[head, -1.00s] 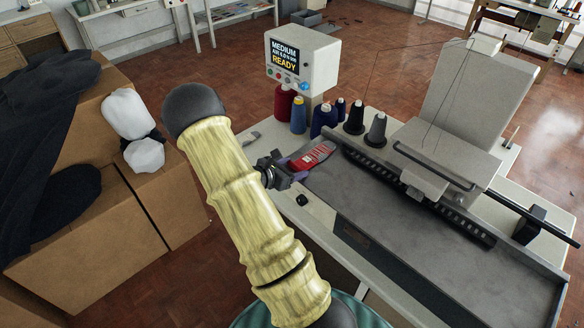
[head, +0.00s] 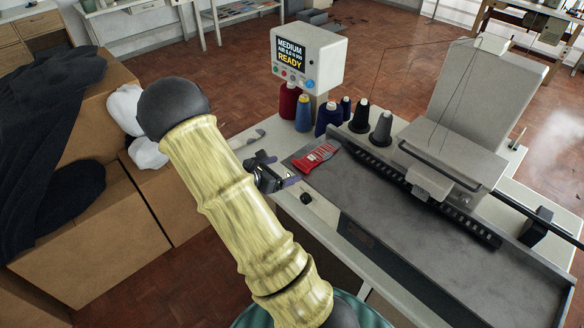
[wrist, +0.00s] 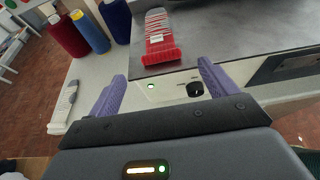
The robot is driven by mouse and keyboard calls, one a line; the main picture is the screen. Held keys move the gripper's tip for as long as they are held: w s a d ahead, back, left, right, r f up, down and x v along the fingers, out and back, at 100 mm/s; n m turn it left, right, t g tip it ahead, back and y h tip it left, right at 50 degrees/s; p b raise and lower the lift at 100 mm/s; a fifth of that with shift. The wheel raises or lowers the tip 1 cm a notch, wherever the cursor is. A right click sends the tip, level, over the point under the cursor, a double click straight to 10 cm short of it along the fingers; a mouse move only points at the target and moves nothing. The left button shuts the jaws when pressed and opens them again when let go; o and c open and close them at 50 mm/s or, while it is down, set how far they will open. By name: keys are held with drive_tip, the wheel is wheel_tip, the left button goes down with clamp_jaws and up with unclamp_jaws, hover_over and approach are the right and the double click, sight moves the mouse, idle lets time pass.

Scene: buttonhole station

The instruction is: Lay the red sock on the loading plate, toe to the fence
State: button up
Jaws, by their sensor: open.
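The red sock (head: 316,157) lies flat on the left end of the grey loading plate (head: 420,235). Its far end points at the dark fence rail (head: 415,192) along the back of the plate and is close to it; I cannot tell whether they touch. In the wrist view the sock (wrist: 160,42) shows a red near end and a grey patterned far part. My gripper (head: 280,172) is open and empty, left of the plate. In the wrist view its purple fingers (wrist: 160,76) stand apart, short of the sock's near end, with a gap between.
Thread cones (head: 327,115) and a control box (head: 308,58) reading READY stand behind the sock. The machine head (head: 450,155) overhangs the plate's middle. A black knob (head: 306,198) sits on the front edge. Cardboard boxes (head: 90,245) with dark cloth stand left.

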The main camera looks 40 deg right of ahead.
drive_tip(key=v, duration=0.5)
drive_tip(key=shift+a+r, duration=0.1)
drive_tip(key=shift+a, duration=0.1)
drive_tip(key=s+a+r+m+y, duration=0.3)
drive_tip(key=s+a+m+y, duration=0.3)
drive_tip(key=a+m, duration=0.3)
drive_tip(key=s+a+r+m+t+y, duration=0.1)
drive_tip(key=s+a+r+m+y, duration=0.1)
drive_tip(key=s+a+m+y, duration=0.4)
drive_tip(key=a+m+y, duration=0.1)
drive_tip(key=a+m, duration=0.2)
drive_tip(key=shift+r+m+t+y, duration=0.3)
drive_tip(key=shift+r+m, duration=0.05)
drive_tip(key=shift+m, duration=0.05)
drive_tip(key=p+v, duration=0.2)
drive_tip(key=shift+w+r, duration=0.3)
drive_tip(key=shift+r, duration=0.1)
